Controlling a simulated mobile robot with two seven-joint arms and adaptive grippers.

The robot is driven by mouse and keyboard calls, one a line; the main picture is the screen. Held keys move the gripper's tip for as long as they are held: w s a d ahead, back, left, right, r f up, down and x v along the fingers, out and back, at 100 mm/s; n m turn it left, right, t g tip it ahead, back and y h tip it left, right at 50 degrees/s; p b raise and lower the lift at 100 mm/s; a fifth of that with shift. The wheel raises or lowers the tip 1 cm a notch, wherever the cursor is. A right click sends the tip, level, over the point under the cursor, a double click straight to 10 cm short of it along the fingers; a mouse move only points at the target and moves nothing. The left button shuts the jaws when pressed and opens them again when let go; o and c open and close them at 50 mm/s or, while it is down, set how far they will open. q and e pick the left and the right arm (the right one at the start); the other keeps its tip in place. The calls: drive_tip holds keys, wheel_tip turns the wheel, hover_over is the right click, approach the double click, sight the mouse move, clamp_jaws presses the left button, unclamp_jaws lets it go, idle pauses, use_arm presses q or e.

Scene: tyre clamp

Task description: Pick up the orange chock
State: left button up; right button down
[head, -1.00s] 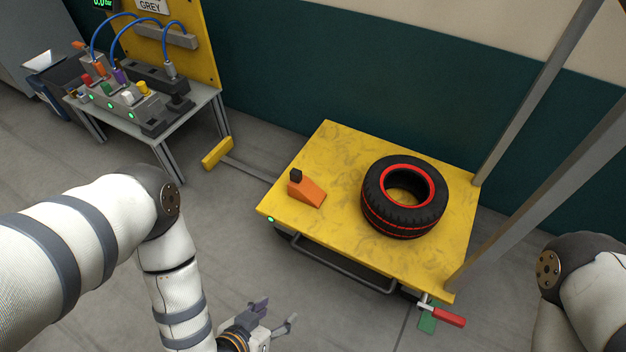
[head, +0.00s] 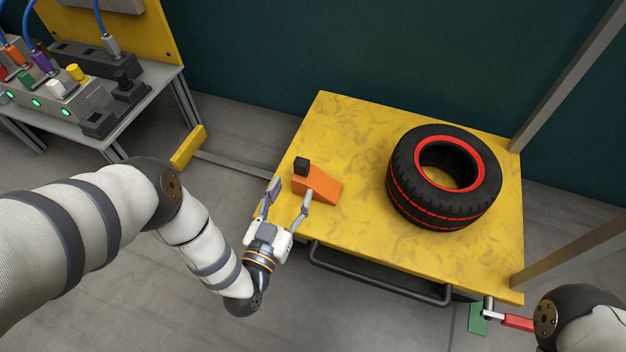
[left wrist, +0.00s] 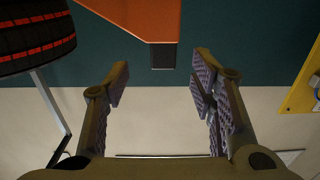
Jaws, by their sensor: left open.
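The orange chock (head: 318,185) is a wedge with a dark block on its left end. It lies on the left part of the yellow table top (head: 365,235). My left gripper (head: 286,188) is open and empty at the chock's near left side, its fingers spread toward it. In the left wrist view the chock (left wrist: 140,18) shows at the top with its dark block (left wrist: 163,56), beyond the open left fingers (left wrist: 160,82). I cannot tell if a finger touches it. My right gripper is not in view.
A black tyre with red stripes (head: 408,199) lies on the table's right part. Grey posts (head: 565,80) stand at the table's right. A red-handled clamp (head: 517,322) is at its front right corner. A bench with coloured connectors (head: 150,75) stands at the left.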

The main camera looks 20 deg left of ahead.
sight(299, 169)
use_arm(q)
drive_tip(key=w, duration=0.2)
drive_tip(key=w+b, duration=0.1)
drive_tip(key=w, duration=0.2)
drive_tip(key=w+r+b, duration=0.1)
drive_tip(key=w, duration=0.2)
drive_tip(key=shift+a, duration=0.1)
clamp_jaws()
